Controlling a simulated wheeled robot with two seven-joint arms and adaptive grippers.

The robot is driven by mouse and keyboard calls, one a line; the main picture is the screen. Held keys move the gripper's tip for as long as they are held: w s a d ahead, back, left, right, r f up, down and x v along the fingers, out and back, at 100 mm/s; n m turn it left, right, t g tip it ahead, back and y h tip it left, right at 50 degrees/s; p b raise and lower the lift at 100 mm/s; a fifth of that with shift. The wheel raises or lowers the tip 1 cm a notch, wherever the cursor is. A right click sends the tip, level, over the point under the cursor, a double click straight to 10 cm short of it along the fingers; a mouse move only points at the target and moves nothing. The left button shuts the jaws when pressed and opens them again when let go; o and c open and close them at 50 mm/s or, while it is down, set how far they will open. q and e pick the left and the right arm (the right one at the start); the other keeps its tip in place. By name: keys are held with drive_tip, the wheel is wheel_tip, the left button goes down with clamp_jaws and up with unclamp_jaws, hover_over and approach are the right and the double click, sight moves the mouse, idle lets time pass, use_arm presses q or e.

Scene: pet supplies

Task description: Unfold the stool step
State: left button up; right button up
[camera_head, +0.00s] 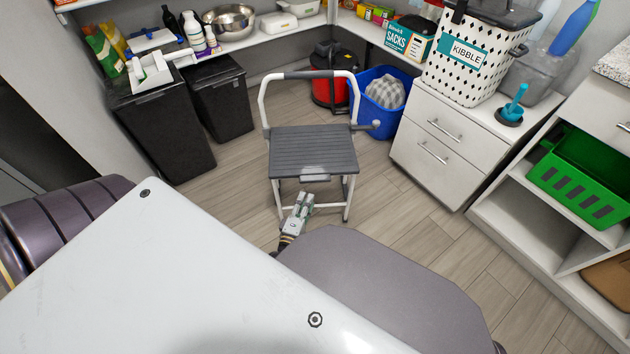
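The step stool (313,150) stands upright on the floor in the middle of the head view. It has a white tubular frame, a dark grip on its top bar and a dark grey ribbed seat. A small light-grey piece (315,173) shows at the seat's front edge. My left gripper (304,200) is low in front of the stool, just below the seat's front edge. Its fingers look slightly apart with nothing seen between them, and I cannot tell whether they touch the stool. My own arm hides the floor in front. My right gripper is not seen.
Black bins (165,130) stand at the left. A red vacuum (330,85) and a blue bucket (378,118) are behind the stool. A white drawer cabinet (440,145) and a shelf with a green basket (588,175) are at the right. Wooden floor (410,225) is clear right of the stool.

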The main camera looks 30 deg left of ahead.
sight(315, 179)
use_arm(q)
drive_tip(key=b+x, duration=0.3)
drive_tip(key=x, duration=0.8)
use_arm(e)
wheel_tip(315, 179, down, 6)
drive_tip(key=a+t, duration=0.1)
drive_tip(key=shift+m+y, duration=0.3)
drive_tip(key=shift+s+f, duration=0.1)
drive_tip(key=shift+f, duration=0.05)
use_arm(q)
drive_tip(key=c, duration=0.7)
clamp_jaws()
